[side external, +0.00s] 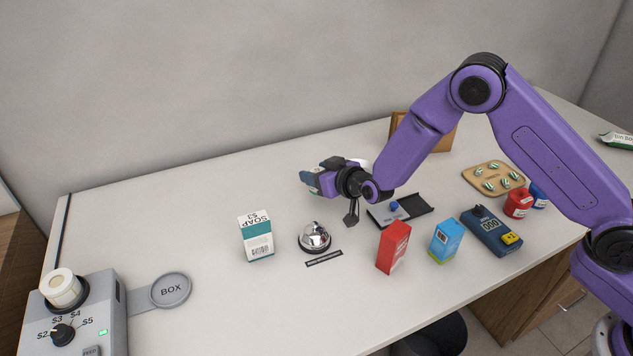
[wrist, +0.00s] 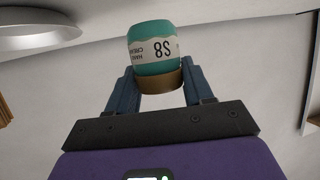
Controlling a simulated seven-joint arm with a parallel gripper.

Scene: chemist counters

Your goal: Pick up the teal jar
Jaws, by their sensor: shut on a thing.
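The teal jar (wrist: 152,38) shows in the wrist view, with a white label reading "$8" and "hand cream" upside down and a brown-gold lid at the lower end. My gripper (wrist: 156,78) is shut on it, with one blue finger on each side. In the side external view my gripper (side external: 316,178) is above the middle of the counter, pointing left. The jar is mostly hidden there by the gripper; I cannot make out its outline.
Below stand a soap box (side external: 256,238), a silver bell (side external: 315,237), a red box (side external: 393,247) and a blue box (side external: 444,240). A black tray (side external: 412,209), a card terminal (side external: 488,232) and a tan board (side external: 480,172) lie right. The counter's back left is clear.

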